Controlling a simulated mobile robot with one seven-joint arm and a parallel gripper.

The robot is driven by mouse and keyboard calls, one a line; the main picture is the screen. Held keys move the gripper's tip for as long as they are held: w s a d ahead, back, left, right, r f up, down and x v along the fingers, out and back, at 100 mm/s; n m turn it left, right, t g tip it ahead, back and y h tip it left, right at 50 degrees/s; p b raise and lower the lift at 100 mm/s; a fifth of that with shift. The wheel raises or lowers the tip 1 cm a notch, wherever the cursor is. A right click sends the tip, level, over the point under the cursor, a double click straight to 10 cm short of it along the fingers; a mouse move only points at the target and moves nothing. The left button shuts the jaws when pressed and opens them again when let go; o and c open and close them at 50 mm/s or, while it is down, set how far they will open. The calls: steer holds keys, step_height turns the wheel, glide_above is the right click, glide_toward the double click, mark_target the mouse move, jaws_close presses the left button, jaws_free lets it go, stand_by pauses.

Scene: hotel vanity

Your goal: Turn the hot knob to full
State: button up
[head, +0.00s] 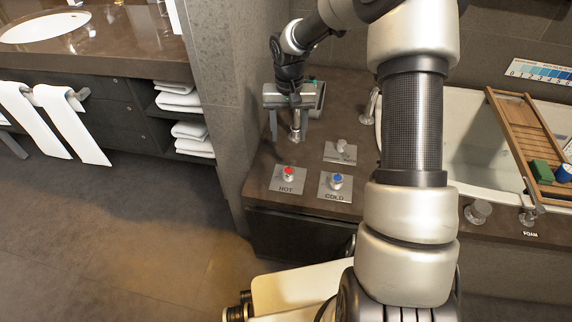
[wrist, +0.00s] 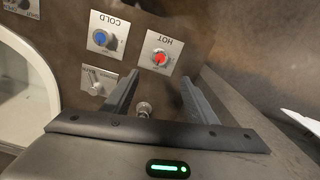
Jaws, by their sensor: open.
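The hot knob (head: 289,173) is a small metal knob with a red top on a square plate marked HOT, on the brown tub deck. In the wrist view the hot knob (wrist: 160,58) lies beyond my fingertips, apart from them. My gripper (head: 288,138) points down over the deck, behind the HOT plate in the head view. In the wrist view my gripper (wrist: 160,88) has its fingers spread wide, with no knob held. A metal fixture (wrist: 144,108) shows between the fingers; I cannot tell whether they touch it.
The blue-topped cold knob (head: 336,181) sits right of the hot knob. A plate with a metal lever (head: 341,146) is behind it. The bathtub (head: 470,130) with a wooden caddy (head: 520,140) is at right. A wall (head: 225,90) borders the deck at left.

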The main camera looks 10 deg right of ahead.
mark_target(288, 170)
step_height(288, 170, down, 16)
steer(key=b, duration=0.4)
steer(key=shift+f, duration=0.2)
steer(key=shift+c, duration=0.5)
steer(key=c, duration=1)
